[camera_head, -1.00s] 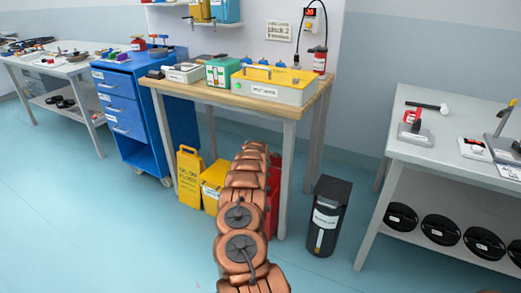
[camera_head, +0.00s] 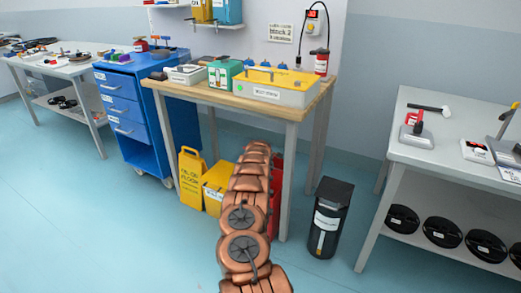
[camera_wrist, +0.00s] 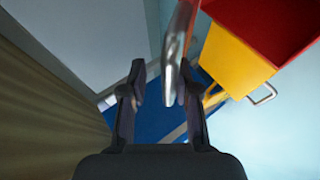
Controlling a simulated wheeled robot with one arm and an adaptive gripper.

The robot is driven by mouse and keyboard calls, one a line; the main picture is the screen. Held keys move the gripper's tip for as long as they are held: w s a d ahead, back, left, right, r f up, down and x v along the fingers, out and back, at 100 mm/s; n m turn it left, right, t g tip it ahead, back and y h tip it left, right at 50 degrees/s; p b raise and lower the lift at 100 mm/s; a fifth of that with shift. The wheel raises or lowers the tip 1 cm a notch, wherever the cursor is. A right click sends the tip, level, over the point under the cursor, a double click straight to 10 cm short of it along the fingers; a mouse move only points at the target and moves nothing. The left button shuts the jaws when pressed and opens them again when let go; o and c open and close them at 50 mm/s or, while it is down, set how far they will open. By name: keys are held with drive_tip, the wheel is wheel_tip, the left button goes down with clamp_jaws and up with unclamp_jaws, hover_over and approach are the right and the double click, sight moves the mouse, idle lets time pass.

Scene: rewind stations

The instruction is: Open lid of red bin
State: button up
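The red bin (camera_head: 275,187) stands under the wooden bench, mostly hidden behind my arm in the head view. In the wrist view a red surface (camera_wrist: 275,25) fills the upper right corner. A silver bar handle (camera_wrist: 178,45) comes in from the top edge and lies between the fingers of my gripper (camera_wrist: 163,92), closer to the right finger. The fingers are apart and not closed on the handle. What the handle is fixed to is out of frame. My gripper is hidden in the head view.
A yellow bin (camera_head: 215,182) stands left of the red bin; its yellow side with a wire handle (camera_wrist: 265,93) shows in the wrist view. A bench leg (camera_head: 288,180) and a black bin (camera_head: 331,215) are to the right. The front floor is clear.

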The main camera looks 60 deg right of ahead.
drive_tip(key=shift+o, duration=0.2)
drive_tip(key=shift+a+r, duration=0.1)
drive_tip(key=shift+r, duration=0.1)
drive_tip(key=shift+s+r, duration=0.1)
drive_tip(key=v, duration=1.1)
drive_tip(key=shift+a, duration=0.3)
idle(0.9)
drive_tip(key=shift+s, duration=0.1)
idle(0.6)
